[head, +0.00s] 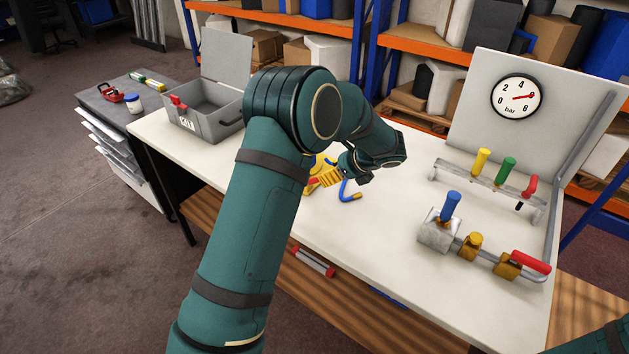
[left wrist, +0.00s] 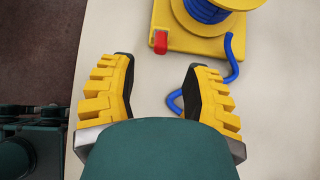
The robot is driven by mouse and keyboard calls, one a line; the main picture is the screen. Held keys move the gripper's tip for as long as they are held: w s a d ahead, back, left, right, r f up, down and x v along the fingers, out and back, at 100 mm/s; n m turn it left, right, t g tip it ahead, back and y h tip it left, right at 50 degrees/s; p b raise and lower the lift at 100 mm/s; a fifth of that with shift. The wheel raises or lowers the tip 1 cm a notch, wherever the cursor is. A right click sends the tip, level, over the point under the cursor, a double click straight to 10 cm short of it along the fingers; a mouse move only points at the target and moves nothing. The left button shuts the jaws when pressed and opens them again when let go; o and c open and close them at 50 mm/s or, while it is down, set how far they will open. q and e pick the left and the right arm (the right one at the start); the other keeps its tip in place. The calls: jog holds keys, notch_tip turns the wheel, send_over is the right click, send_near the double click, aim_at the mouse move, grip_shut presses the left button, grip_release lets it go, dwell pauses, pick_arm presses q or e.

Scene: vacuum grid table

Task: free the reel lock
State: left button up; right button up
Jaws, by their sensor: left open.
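The hose reel (left wrist: 205,22) shows at the top of the left wrist view, a yellow base and spool wound with blue hose. Its red lock (left wrist: 160,42) is a small block at the base's near left corner. My left gripper (left wrist: 158,65) is open and empty, with its yellow fingers apart. The lock appears just beyond the fingertips and between them in the picture; I cannot tell the height gap. In the head view my left gripper (head: 330,178) is over the table by the reel, and my arm hides most of the reel. My right gripper is out of view.
Blue hose (left wrist: 231,58) trails from the reel onto the white table (head: 390,250). A grey open case (head: 205,120) stands at the back left. At right are a pipe with valves (head: 470,245), a rack of coloured handles (head: 485,175) and a gauge panel (head: 530,125).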

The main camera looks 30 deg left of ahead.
pick_arm(q)
jog(key=b+x, duration=0.1)
jog(key=x, duration=0.8)
jog(key=shift+o, duration=0.2)
jog(key=shift+d, duration=0.1)
grip_shut()
